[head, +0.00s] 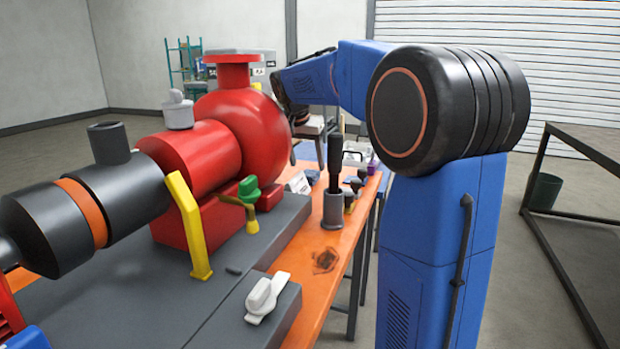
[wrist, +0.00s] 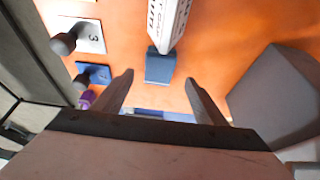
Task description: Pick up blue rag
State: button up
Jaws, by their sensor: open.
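In the wrist view my gripper (wrist: 160,92) is open and empty, with one finger on each side of the picture's middle. A small blue piece (wrist: 160,68) lies on the orange tabletop ahead of the fingertips, against the end of a white printed object. A flat blue strip (wrist: 160,116) shows low between the fingers, partly hidden by my gripper. I cannot tell whether either blue thing is the rag. In the head view a blue patch (head: 306,150) shows at the far end of the bench, behind the red pump.
The white printed object (wrist: 170,22) stands ahead of my fingers. In the head view the red pump (head: 248,130) and an upright dark-handled tool (head: 334,165) stand near my arm.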

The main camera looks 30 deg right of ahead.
aim_at(310, 172)
jog(key=x, duration=0.4)
jog(key=shift+d, duration=0.25)
jog(key=c, duration=1.1)
jog(key=shift+c, duration=0.2)
notch_tip(310, 172, up, 28)
jog(key=shift+o, duration=0.5)
